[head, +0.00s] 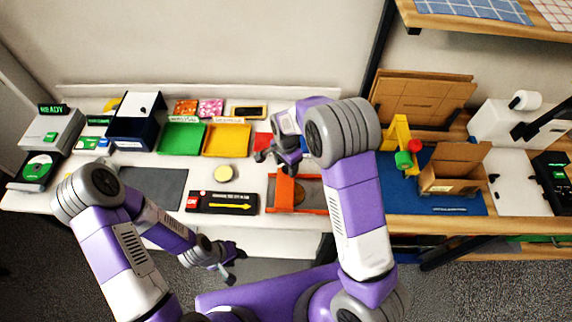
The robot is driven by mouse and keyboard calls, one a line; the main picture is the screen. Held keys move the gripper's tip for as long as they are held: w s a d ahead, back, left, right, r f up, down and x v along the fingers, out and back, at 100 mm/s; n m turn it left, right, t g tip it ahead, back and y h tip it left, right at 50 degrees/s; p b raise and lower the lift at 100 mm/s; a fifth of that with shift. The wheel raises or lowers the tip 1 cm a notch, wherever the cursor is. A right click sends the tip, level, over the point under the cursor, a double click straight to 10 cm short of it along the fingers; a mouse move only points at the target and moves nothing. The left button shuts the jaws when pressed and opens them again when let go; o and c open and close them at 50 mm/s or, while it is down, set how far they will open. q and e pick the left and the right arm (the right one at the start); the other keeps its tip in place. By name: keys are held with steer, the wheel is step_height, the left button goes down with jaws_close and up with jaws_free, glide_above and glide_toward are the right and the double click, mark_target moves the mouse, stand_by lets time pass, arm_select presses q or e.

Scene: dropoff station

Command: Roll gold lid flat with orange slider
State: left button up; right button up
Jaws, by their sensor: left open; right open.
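An orange frame (270,192), which looks like the orange slider, stands near the front edge of the white table. A brownish-gold round piece (288,189) shows inside it, partly hidden by the frame; I cannot tell whether it is the gold lid. A pale yellowish disc (223,174) lies on the table left of the frame. My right gripper (277,161) is open and empty, above the table just behind the orange frame. My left gripper (236,264) is open and empty, in front of the table edge.
A black sign with a yellow arrow (222,202) lies left of the orange frame. A dark mat (155,190) is farther left. Green (181,140) and yellow (227,140) trays stand behind. A blue mat (400,190) with a cardboard box (455,170) is right of my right arm.

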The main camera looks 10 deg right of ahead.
step_height(320, 180, up, 7)
steer(key=shift+r, duration=0.1)
stand_by(0.7)
